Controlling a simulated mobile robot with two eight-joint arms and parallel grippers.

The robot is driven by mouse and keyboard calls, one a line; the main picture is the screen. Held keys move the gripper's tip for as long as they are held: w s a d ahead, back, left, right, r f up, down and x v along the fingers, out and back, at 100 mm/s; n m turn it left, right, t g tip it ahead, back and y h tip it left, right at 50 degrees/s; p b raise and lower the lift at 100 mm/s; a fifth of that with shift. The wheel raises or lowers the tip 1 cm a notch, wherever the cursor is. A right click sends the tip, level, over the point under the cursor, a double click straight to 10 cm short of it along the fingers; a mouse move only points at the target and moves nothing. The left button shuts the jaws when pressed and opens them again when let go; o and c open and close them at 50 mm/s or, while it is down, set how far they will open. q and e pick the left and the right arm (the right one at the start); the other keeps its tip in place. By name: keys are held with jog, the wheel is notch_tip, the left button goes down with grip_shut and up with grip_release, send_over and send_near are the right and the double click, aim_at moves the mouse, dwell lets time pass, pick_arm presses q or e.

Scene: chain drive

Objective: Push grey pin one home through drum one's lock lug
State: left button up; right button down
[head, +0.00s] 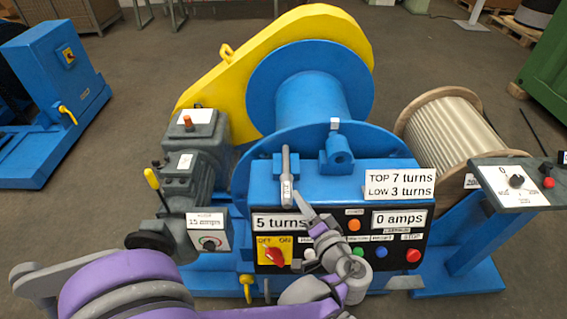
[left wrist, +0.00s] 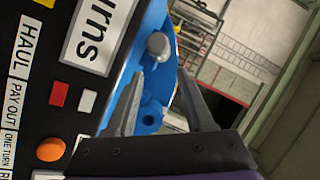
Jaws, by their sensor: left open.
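A grey pin (head: 286,168) shows as a long rod beside a blue lug at the top of the control box, with a small white tag on it. Its round grey end shows in the left wrist view (left wrist: 159,46). A second blue lug (head: 338,153) stands to its right with a bore facing me. This lug also shows in the left wrist view (left wrist: 150,118). The drum (head: 308,85) is blue and lies behind both lugs. My left gripper (left wrist: 160,78) is open, its fingers apart and empty, just in front of the panel. How deep the pin sits cannot be told.
The control box (head: 440,212) carries switches, buttons and labels below the lugs. A yellow chain case (head: 215,85) and a grey motor (head: 190,165) stand to the left. A rope drum (head: 450,125) and a small console (head: 510,187) stand to the right.

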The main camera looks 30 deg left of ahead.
aim_at(291, 179)
pick_arm(q)
jog(key=x, duration=0.3)
jog(key=shift+w+a, duration=0.2)
jog(key=shift+a, duration=0.15)
jog(key=x, duration=0.6)
jog(key=shift+w+d+r, duration=0.1)
jog(key=shift+w+d, duration=0.05)
jog(key=shift+w, duration=0.1)
grip_shut()
